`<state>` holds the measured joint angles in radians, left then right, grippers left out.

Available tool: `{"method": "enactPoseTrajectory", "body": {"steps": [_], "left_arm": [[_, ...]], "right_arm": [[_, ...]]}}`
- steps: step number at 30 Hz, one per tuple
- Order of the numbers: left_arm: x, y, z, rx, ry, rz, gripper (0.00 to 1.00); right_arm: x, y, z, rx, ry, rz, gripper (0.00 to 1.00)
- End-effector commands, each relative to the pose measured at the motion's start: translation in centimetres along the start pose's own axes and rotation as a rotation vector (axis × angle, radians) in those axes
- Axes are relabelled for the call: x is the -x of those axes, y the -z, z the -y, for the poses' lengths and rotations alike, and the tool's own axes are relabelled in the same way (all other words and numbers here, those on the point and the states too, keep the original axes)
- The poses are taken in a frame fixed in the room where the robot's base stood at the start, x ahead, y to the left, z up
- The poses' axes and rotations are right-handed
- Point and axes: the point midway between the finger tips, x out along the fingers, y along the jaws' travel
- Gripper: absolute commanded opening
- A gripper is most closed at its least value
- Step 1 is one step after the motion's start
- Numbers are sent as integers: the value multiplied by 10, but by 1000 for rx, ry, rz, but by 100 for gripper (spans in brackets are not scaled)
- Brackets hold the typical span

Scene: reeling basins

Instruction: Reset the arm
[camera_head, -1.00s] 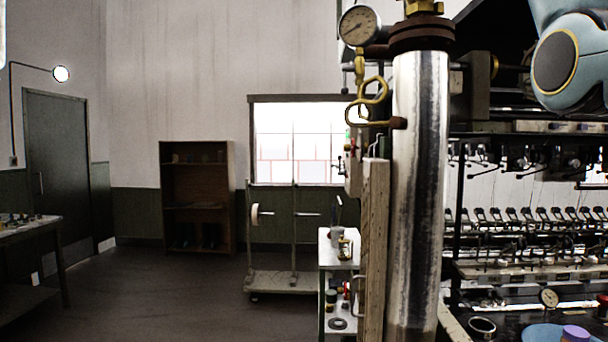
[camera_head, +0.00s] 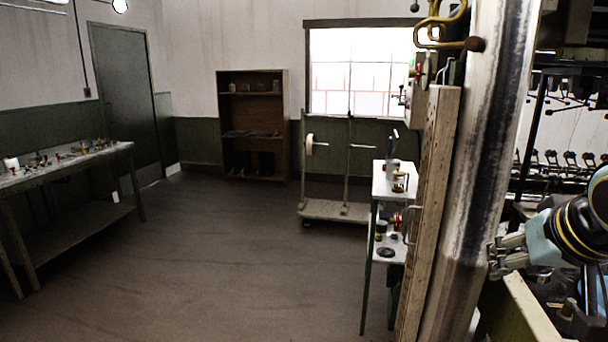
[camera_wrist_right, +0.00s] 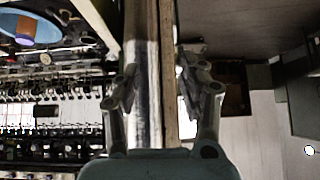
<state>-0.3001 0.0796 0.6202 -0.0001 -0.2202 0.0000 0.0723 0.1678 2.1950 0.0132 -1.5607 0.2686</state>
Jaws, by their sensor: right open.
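My right gripper (camera_head: 508,256) reaches in from the right edge of the head view, its fingers pointing left at the tall metal column (camera_head: 484,150). In the right wrist view the gripper (camera_wrist_right: 158,88) has its two fingers spread apart, with the column (camera_wrist_right: 142,40) and a wooden post (camera_wrist_right: 169,60) seen between them. The fingers appear empty; whether they touch the column cannot be told. My left gripper is in neither view.
A wooden post (camera_head: 430,200) stands beside the column. A small white shelf table (camera_head: 384,183), a wheeled rack (camera_head: 335,210), a bookcase (camera_head: 250,160) and a workbench (camera_head: 60,165) stand further off. The floor (camera_head: 230,270) is clear. A blue basin (camera_wrist_right: 32,26) shows in the wrist view.

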Motion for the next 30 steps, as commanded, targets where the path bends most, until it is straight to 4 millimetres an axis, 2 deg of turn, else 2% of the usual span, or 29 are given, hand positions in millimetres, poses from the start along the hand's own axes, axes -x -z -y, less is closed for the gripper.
{"method": "enactPoseTrajectory", "body": {"steps": [1,3,6,12,17,18,26,30], "left_arm": [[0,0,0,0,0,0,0],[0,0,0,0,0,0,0],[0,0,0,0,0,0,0],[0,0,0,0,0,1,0],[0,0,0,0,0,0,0],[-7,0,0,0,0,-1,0],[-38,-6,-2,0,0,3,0],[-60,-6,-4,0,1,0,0]], "right_arm": [[2,-43,-3,41,-1,59,42],[8,-88,-6,93,0,121,42],[20,-138,-11,152,5,196,42],[50,-213,-19,242,19,315,42],[78,-260,-26,301,33,399,42],[59,-268,-26,301,32,401,42],[-34,-330,-33,291,25,433,42],[-91,-381,-40,286,21,457,42]]}}
